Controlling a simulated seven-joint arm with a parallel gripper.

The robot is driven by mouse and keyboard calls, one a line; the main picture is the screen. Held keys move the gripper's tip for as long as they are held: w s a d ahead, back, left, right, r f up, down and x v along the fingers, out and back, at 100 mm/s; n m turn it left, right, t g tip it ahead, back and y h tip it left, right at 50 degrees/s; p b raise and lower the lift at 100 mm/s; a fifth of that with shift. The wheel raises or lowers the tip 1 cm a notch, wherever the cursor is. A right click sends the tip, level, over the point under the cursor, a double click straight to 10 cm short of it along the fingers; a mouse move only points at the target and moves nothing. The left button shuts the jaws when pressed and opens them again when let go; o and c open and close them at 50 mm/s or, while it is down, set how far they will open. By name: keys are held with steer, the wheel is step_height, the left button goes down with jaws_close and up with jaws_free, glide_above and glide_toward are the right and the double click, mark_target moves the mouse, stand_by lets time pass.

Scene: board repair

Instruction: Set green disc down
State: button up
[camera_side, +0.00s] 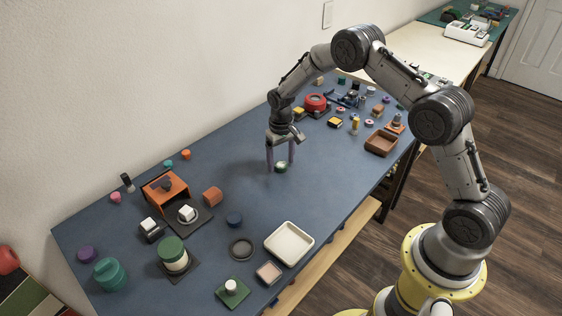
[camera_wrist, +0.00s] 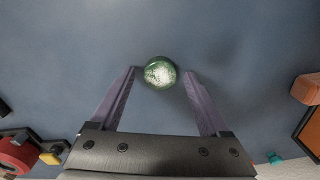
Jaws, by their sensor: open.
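The green disc (camera_wrist: 160,72) has a pale speckled top and rests on the dark blue table. In the wrist view it lies between and slightly beyond my fingertips, with a gap on each side. My gripper (camera_wrist: 158,76) is open, its two purple-grey fingers pointing down at the table. In the side view the green disc (camera_side: 281,168) sits on the table by the fingertips of my gripper (camera_side: 279,170). Whether a finger touches it there is hard to tell at this size.
The table (camera_side: 330,190) is clear around the disc. An orange box (camera_side: 165,188), an orange cylinder (camera_side: 212,196) and a cream tray (camera_side: 289,242) stand toward the front. A red round object (camera_side: 316,102), a brown tray (camera_side: 381,143) and several small parts crowd the far end.

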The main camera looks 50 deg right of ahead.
step_height(320, 180, up, 12)
step_height(320, 180, up, 8)
steer(key=t, duration=0.1)
glide_above(281, 165)
steer(key=s+a, duration=0.1)
steer(key=s, duration=0.3)
steer(key=s+a+r+n+t, duration=0.1)
steer(key=s+a+r, duration=0.1)
steer(key=s+r, duration=0.4)
steer(key=s+a+r+n+t, duration=0.1)
steer(key=s+r, duration=0.5)
steer(key=s, duration=0.7)
steer(key=shift+s+a+r+t, duration=0.2)
steer(key=shift+a+t, duration=0.3)
steer(key=shift+a, duration=0.3)
steer(key=shift+o, duration=0.6)
steer(key=s+a+f+n+t, duration=0.1)
steer(key=s+f, duration=0.1)
steer(key=s, duration=0.9)
steer(key=shift+t, duration=0.3)
steer(key=shift+f, duration=0.1)
